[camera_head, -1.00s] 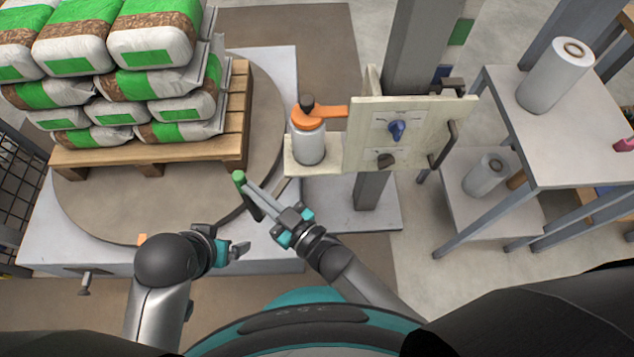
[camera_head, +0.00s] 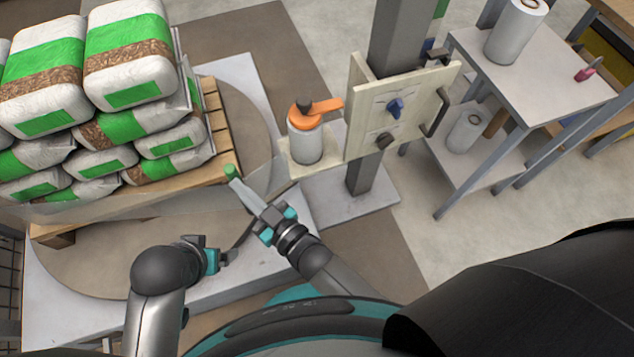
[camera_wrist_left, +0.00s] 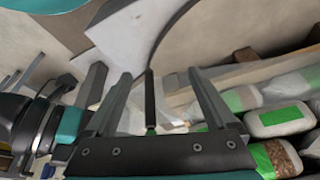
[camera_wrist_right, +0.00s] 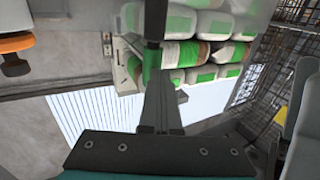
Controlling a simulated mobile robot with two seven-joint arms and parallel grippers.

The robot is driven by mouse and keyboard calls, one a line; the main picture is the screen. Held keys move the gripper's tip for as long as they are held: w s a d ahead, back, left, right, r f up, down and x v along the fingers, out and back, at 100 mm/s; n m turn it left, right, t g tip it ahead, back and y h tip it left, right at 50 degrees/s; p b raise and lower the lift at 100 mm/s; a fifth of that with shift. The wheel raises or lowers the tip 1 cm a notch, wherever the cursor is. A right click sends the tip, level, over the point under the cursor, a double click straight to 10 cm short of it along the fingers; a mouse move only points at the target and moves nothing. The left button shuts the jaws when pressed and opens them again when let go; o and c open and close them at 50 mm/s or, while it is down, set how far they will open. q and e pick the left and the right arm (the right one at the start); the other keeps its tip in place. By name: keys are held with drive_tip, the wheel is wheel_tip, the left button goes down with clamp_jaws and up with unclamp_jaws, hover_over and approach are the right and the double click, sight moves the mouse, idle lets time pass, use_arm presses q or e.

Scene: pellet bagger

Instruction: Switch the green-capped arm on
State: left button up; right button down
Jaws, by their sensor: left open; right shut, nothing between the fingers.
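The green-capped arm is a thin dark rod with a green cap (camera_head: 231,171), beside the pallet's near corner. Its dark rod and green end also show in the left wrist view (camera_wrist_left: 150,105) and right wrist view (camera_wrist_right: 150,62). My right gripper (camera_head: 237,188) is shut and empty, its fingertips at the green cap; whether they touch cannot be told. Its joined fingers also show in the right wrist view (camera_wrist_right: 161,88). My left gripper (camera_head: 221,258) is open and empty, lower left of the right one; its spread fingers show in the left wrist view (camera_wrist_left: 158,76).
A pallet (camera_head: 215,130) of stacked white-green bags stands on a round turntable (camera_head: 90,255). A canister with an orange top (camera_head: 307,140) and a control panel (camera_head: 420,100) with two knobs sit right of my right gripper. A grey table (camera_head: 560,85) holds rolls.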

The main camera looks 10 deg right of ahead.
drive_tip(key=shift+w+a, duration=0.4)
drive_tip(key=shift+w, duration=0.05)
drive_tip(key=shift+w+a, duration=0.1)
drive_tip(key=shift+w, duration=0.05)
use_arm(q)
drive_tip(key=shift+s+d+r, duration=0.15)
drive_tip(key=shift+d+r, duration=0.45)
drive_tip(key=shift+d, duration=0.1)
use_arm(e)
drive_tip(key=shift+a+r, duration=0.1)
drive_tip(key=shift+r, duration=0.05)
drive_tip(key=shift+w, duration=0.1)
use_arm(q)
drive_tip(key=shift+s+a, duration=0.1)
drive_tip(key=shift+a, duration=0.2)
use_arm(e)
drive_tip(key=shift+a, duration=0.1)
